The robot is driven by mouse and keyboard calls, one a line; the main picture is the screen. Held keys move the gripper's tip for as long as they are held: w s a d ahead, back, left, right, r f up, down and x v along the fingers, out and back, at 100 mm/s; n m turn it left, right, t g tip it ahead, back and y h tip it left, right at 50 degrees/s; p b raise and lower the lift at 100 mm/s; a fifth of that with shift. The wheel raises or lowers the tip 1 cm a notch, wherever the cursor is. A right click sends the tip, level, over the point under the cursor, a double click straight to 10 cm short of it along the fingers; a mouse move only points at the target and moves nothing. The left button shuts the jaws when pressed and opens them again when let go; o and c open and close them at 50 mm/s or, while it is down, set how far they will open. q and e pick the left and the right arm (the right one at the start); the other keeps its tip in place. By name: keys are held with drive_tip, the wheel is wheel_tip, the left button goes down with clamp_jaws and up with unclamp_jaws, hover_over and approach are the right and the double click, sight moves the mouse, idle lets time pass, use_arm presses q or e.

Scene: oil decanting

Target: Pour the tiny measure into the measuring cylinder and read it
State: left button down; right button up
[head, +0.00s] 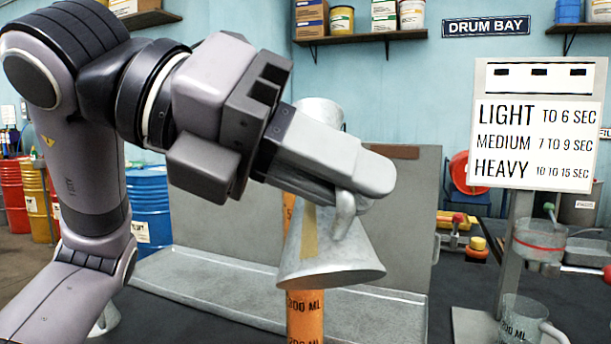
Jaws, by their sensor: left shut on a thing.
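My left gripper (368,188) is shut on the handle of a grey metal cone-shaped measure (345,258). The measure is held up with its wide end low and its narrower end high, partly hidden by the fingers. An amber strip shows on its side; I cannot tell whether it is oil or a marking. The orange measuring cylinder (305,318), with black ML marks, stands upright behind and below the measure, which hides much of it. I cannot see the cylinder's mouth or read a liquid level. My right gripper is not in view.
A board (536,130) lists LIGHT, MEDIUM and HEAVY times. A clear jug (522,322) stands at the lower right, below a cup (538,242) on a stand. A grey metal tray (215,285) lies behind the cylinder. Drums (150,210) stand at the left.

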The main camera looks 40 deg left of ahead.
use_arm(q)
wheel_tip(320, 180, down, 10)
drive_tip(key=s+d+m+t+y+b, duration=0.2)
drive_tip(key=m+t+b, duration=0.1)
drive_tip(key=m+b, duration=0.2)
drive_tip(key=shift+y+b, duration=0.4)
drive_tip(key=shift+b, duration=0.45)
drive_tip(key=shift+r, duration=0.1)
